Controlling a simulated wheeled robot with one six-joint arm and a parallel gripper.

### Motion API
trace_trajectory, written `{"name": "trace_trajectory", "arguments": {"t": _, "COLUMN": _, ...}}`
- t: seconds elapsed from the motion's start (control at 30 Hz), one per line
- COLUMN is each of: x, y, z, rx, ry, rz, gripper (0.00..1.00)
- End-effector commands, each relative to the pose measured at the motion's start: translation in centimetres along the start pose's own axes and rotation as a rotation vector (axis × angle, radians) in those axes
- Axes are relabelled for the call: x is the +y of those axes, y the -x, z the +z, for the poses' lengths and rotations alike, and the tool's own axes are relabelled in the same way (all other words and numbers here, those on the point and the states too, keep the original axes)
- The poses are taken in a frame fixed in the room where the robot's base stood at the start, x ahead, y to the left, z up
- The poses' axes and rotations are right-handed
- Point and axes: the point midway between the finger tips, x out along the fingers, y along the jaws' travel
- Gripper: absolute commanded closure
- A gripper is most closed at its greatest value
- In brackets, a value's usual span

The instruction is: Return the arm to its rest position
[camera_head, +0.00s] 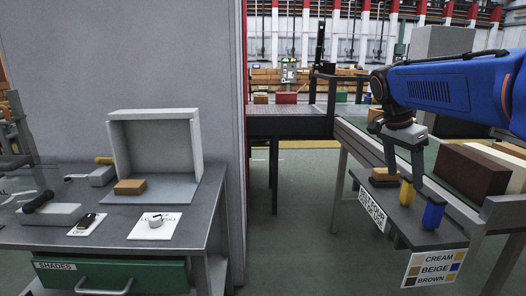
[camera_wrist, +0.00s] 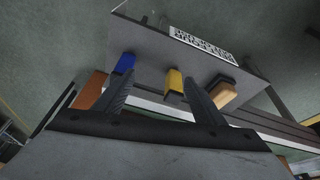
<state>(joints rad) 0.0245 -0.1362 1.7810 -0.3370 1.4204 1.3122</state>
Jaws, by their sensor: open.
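My gripper (camera_head: 404,172) hangs from my blue arm at the right of the head view, fingers pointing down over a small grey shelf (camera_head: 405,222). Its fingers are apart, and nothing shows held between them in the wrist view (camera_wrist: 160,78). On the shelf are a tan brick (camera_head: 383,177), a yellow block (camera_head: 406,193) and a blue block (camera_head: 433,213). In the wrist view the blue block (camera_wrist: 125,62) is by the left finger, the yellow block (camera_wrist: 174,82) near the right finger and the tan brick (camera_wrist: 222,88) beyond it. Whether a finger touches any is unclear.
A conveyor with large brown and cream bricks (camera_head: 470,170) runs behind the shelf. A sign (camera_head: 435,268) reads CREAM, BEIGE, BROWN. At left, a grey bench holds an open box (camera_head: 154,113), another tan brick (camera_head: 130,187) and a green drawer (camera_head: 110,276). Floor between is clear.

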Motion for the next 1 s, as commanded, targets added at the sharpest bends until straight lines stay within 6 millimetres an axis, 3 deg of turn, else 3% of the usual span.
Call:
{"name": "trace_trajectory", "arguments": {"t": 0.17, "x": 2.8, "y": -0.5, "z": 2.3, "rx": -0.022, "ry": 0.140, "rz": -0.050, "gripper": 0.36}}
{"name": "trace_trajectory", "arguments": {"t": 0.47, "x": 9.5, "y": -2.9, "z": 8.3, "rx": -0.048, "ry": 0.499, "rz": -0.187, "gripper": 0.36}}
{"name": "trace_trajectory", "arguments": {"t": 0.8, "x": 16.6, "y": -7.4, "z": 15.4, "rx": -0.013, "ry": 0.893, "rz": -0.358, "gripper": 0.36}}
{"name": "trace_trajectory", "arguments": {"t": 1.0, "x": 19.9, "y": -10.3, "z": 19.1, "rx": 0.034, "ry": 1.088, "rz": -0.445, "gripper": 0.36}}
